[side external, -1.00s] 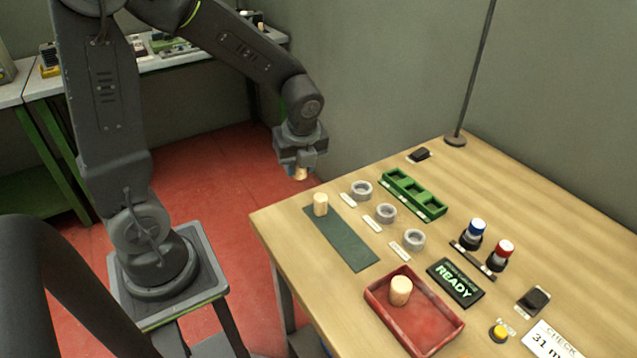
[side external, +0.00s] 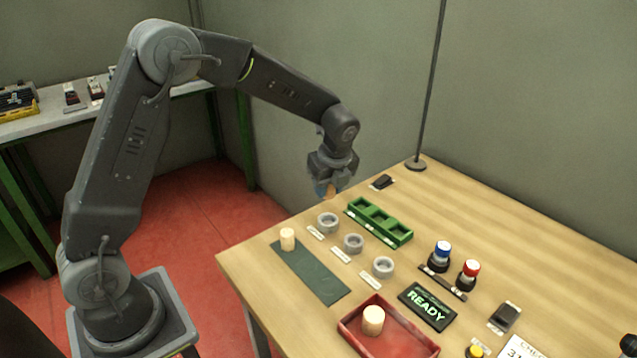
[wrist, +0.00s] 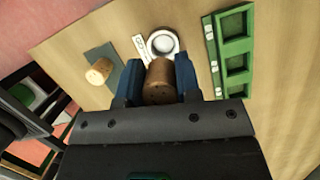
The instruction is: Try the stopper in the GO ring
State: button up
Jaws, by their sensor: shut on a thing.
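My gripper (side external: 326,190) is shut on a brown cork stopper (wrist: 159,80), held between its blue fingers in the wrist view. In the side view the held stopper is mostly hidden by the fingers. It is in the air above the table's far left part, near the first of three grey rings (side external: 327,222). In the wrist view one grey ring (wrist: 163,42) shows just beyond the stopper, apart from it. The other rings are the middle ring (side external: 353,243) and the near ring (side external: 383,266). Each has a white label, too small to read, so I cannot tell which is GO.
A pale stopper (side external: 287,239) stands on the green mat (side external: 318,281), another (side external: 373,320) in the red tray (side external: 400,343). A green three-compartment tray (side external: 380,222) lies behind the rings. Blue-topped and red-topped posts, a READY display (side external: 428,306) and a thin pole (side external: 431,90) stand around.

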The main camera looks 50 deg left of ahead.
jog(key=shift+f, duration=2.9)
jog(key=shift+s+f, duration=0.1)
jog(key=shift+f, duration=0.6)
